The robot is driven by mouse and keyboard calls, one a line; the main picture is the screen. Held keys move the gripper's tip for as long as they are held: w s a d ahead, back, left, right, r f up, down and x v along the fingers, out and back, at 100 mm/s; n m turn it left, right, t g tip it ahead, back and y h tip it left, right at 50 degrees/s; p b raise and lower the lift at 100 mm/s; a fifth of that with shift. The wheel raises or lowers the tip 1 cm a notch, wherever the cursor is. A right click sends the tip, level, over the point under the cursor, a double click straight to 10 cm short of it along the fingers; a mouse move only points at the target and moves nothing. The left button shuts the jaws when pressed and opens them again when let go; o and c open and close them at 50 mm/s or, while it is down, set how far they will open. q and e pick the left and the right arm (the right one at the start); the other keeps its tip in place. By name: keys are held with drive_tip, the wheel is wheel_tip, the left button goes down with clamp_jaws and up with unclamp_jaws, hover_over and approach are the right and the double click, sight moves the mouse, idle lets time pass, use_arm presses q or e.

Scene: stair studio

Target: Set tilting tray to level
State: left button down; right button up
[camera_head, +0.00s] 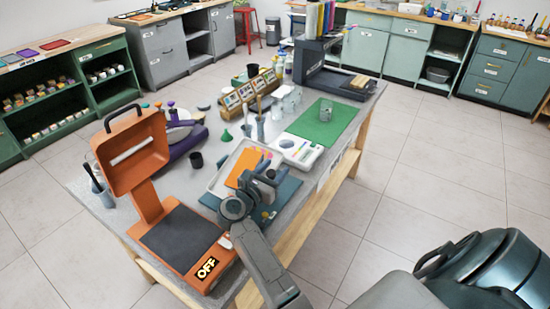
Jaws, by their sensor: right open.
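A pale shallow tray (222,180) with raised sides stands in the middle of the work table, behind my right gripper. An orange sheet (245,170) and small coloured pieces show at it. I take it for the tilting tray; its slope is hard to judge, and my gripper hides its near right part. My right gripper (264,167) is open over the tray's near right side, above a dark blue-green mat (287,190). Whether it touches the tray cannot be told. My left gripper is out of view.
An orange press (182,220) marked OFF stands with its lid raised at the near left. A white scale-like device (298,152), a green mat (325,122) with a glass on it, and a rack (250,90) stand beyond. Floor is clear right of the table.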

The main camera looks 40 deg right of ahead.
drive_tip(key=shift+d, duration=0.25)
drive_tip(key=shift+r, duration=0.1)
clamp_jaws()
drive_tip(key=shift+w+d+r+p, duration=0.1)
drive_tip(key=shift+d+r+p, duration=0.1)
drive_tip(key=shift+p, duration=0.15)
drive_tip(key=shift+w+d+r+g+y+p, duration=0.15)
drive_tip(key=shift+d+g+y+p, duration=0.3)
drive_tip(key=shift+y, duration=0.45)
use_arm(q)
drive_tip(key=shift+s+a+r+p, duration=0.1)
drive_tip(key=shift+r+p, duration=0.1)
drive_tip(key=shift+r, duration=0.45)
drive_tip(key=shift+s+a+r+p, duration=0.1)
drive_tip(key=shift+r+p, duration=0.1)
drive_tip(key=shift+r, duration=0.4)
use_arm(e)
drive_tip(key=shift+w+d+f+g+y, duration=0.15)
drive_tip(key=shift+w+d+f+y, duration=0.05)
drive_tip(key=shift+d+y, duration=0.25)
drive_tip(key=shift+w+d+f+g+y, duration=0.1)
drive_tip(key=shift+w+d+f+y, duration=0.1)
drive_tip(key=shift+d+y, duration=0.25)
drive_tip(key=shift+a, duration=0.15)
